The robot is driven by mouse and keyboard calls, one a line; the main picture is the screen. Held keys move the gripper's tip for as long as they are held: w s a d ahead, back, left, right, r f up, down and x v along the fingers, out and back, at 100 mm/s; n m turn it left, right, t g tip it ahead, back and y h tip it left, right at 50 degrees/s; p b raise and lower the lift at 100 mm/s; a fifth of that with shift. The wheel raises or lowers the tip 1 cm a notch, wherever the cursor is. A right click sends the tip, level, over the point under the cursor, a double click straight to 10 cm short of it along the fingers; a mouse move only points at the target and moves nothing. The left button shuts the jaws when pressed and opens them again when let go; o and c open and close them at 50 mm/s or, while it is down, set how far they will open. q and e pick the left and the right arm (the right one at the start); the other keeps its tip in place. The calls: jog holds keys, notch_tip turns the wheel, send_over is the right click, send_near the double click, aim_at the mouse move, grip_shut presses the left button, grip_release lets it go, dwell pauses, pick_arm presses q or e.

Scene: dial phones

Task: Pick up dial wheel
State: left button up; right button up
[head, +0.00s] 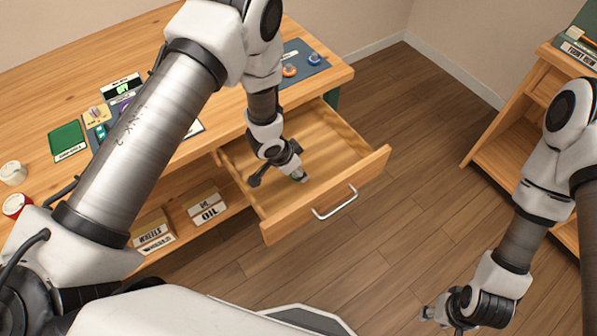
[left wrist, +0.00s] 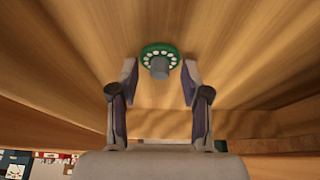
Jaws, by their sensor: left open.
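The dial wheel (left wrist: 148,52) is a green disc with a ring of white holes and a grey hub. In the left wrist view it lies on the wooden floor of the open drawer (head: 340,140). My left gripper (left wrist: 159,82) is open and empty, its two fingers on either side of the wheel's line and a little short of it. In the head view my left gripper (head: 278,178) reaches down inside the drawer and mostly hides the wheel. My right gripper (head: 440,316) hangs over the floor at the lower right; its jaw gap is not clear.
The drawer's front with a metal handle (head: 335,204) and its side walls surround the left gripper. Boxes marked WHEELS (head: 153,236) and OIL (head: 207,211) sit below.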

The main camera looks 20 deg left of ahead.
pick_arm(q)
jog(key=shift+s+r, duration=0.1)
jog(key=shift+c, duration=0.7)
grip_shut()
jog(key=shift+r, duration=0.1)
notch_tip(320, 180, up, 10)
jog(key=p, duration=0.1)
jog(key=shift+p, duration=0.35)
